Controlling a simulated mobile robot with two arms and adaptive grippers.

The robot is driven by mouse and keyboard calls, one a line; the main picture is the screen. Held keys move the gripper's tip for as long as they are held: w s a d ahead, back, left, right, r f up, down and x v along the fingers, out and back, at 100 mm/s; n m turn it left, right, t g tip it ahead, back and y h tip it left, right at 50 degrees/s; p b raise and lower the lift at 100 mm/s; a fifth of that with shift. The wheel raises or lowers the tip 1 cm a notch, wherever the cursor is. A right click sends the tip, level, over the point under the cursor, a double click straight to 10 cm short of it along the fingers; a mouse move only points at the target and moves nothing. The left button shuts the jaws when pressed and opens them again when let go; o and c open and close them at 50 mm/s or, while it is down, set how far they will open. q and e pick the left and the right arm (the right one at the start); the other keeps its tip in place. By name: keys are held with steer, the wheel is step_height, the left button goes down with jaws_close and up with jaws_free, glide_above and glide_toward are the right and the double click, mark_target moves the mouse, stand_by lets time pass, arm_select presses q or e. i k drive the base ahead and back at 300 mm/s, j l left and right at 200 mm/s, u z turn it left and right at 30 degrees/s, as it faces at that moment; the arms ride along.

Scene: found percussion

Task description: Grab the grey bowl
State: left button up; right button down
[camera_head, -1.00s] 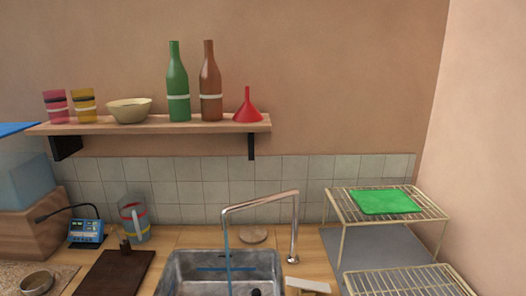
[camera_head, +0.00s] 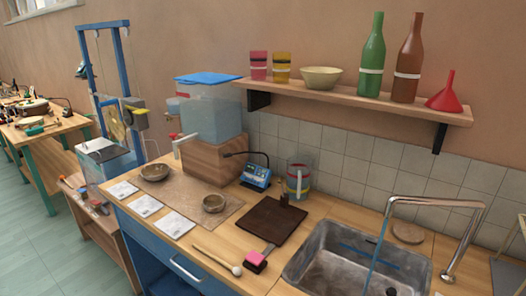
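No bowl is plainly grey. Two small dull grey-brown bowls are on the counter at the left of the sink. The larger, shallow bowl (camera_head: 155,172) sits at the back left of a speckled mat (camera_head: 188,189). The smaller, deeper bowl (camera_head: 214,203) sits near the mat's right end. A cream-yellow bowl (camera_head: 321,78) stands on the wall shelf. Both of my grippers are out of view.
A water tank (camera_head: 213,110) on a wooden block stands behind the mat. White cards (camera_head: 144,206) lie along the front edge. A dark board (camera_head: 272,221), a mallet (camera_head: 217,260), a jug (camera_head: 298,182) and the sink (camera_head: 300,262) are to the right.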

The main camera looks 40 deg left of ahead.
mark_target(156, 172)
steer(key=u, duration=1.95)
steer(key=i+j, duration=0.55)
